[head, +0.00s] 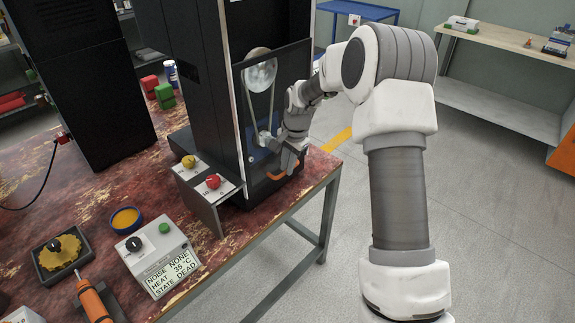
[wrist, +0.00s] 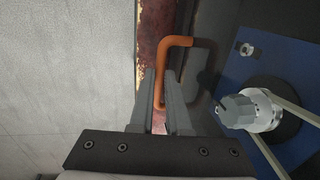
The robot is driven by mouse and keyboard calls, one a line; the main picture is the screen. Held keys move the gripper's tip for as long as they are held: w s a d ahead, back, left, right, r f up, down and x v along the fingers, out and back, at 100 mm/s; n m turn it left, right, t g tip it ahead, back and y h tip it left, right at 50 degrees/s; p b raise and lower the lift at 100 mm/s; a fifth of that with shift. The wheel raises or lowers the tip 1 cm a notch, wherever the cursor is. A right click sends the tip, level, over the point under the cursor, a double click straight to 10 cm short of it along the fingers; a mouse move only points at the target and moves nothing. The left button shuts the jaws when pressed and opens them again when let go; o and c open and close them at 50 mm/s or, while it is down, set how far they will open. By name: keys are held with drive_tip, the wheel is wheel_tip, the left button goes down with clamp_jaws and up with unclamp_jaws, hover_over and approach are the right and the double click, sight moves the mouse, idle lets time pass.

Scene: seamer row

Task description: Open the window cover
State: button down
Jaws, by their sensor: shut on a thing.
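The window cover (head: 293,72) is a dark, see-through panel on the side of a tall black machine. Its orange handle (head: 276,177) shows near the lower end of the panel, partly behind my gripper. In the wrist view the orange handle (wrist: 176,42) is a bent bar, and my gripper (wrist: 166,76) is shut on its near leg. My gripper also shows in the head view (head: 288,168), low at the machine's side. A pulley (head: 260,75) and belt show through the cover, which looks closed over them.
A panel with a yellow knob (head: 189,161) and red knob (head: 213,181) stands left of my gripper. A grey readout box (head: 160,256) lies on the worn red table (head: 100,195). Grey floor (head: 335,205) right of the table is free.

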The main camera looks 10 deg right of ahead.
drive_tip(key=shift+r, duration=0.15)
idle(0.8)
wheel_tip(320, 180, up, 35)
drive_tip(key=p, duration=2)
drive_tip(key=shift+p, duration=0.3)
drive_tip(key=c, duration=0.9)
unclamp_jaws()
drive_tip(key=shift+f, duration=0.2)
drive_tip(key=s+r, duration=0.1)
drive_tip(key=r, duration=0.4)
drive_tip(key=d+r, duration=0.1)
drive_tip(key=r, duration=0.5)
drive_tip(key=s+d+r, duration=0.1)
drive_tip(key=r, duration=0.5)
drive_tip(key=shift+s+r, duration=0.1)
drive_tip(key=shift+s, duration=0.2)
